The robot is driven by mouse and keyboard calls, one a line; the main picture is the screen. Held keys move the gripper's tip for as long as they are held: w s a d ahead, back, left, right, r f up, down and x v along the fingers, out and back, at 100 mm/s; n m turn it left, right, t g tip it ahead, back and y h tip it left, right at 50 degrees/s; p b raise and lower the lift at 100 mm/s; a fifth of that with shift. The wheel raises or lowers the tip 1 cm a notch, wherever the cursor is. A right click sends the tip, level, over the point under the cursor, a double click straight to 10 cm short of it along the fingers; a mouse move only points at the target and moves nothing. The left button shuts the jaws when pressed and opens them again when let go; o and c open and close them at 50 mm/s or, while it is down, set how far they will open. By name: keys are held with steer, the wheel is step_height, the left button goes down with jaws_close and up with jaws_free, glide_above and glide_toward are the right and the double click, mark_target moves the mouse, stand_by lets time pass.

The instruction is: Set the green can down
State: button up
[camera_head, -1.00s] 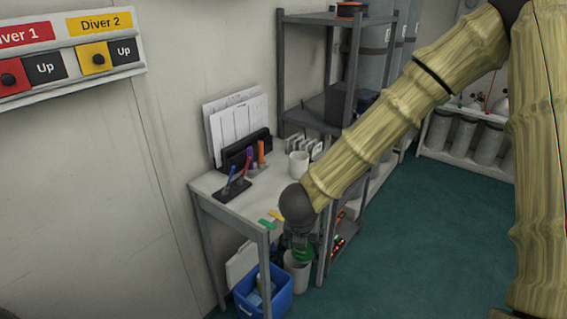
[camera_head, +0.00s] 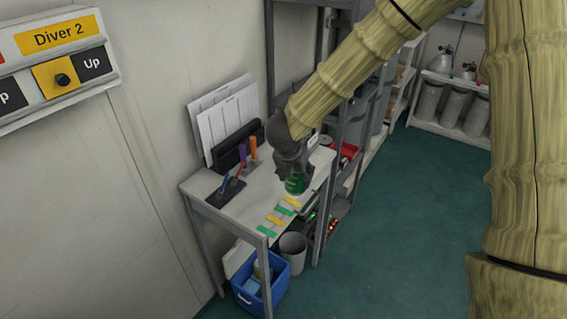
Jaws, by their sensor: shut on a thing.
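The green can (camera_head: 295,185) is at the right part of the small desk top, near its right edge. My gripper (camera_head: 296,176) is shut on it from above and hides its upper part. The can looks upright. It is over the desk top (camera_head: 222,212) or touching it; I cannot tell whether its base rests on the surface.
Green and yellow strips (camera_head: 274,219) lie on the desk just in front of the can. Grey shelving (camera_head: 270,60) stands behind.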

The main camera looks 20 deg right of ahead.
steer(key=w+f+p, duration=0.1)
steer(key=w, duration=0.2)
steer(key=w+f+p, duration=0.1)
steer(key=w, duration=0.2)
steer(key=w+a+f+p, duration=0.1)
steer(key=w+p, duration=0.1)
steer(key=w, duration=0.1)
steer(key=shift+w, duration=0.35)
step_height(320, 180, down, 2)
steer(key=shift+w+f+p, duration=0.1)
steer(key=shift+w+p, duration=0.05)
steer(key=shift+p, duration=0.15)
steer(key=shift+f, duration=0.1)
steer(key=o, duration=1.3)
steer(key=shift+c, duration=0.2)
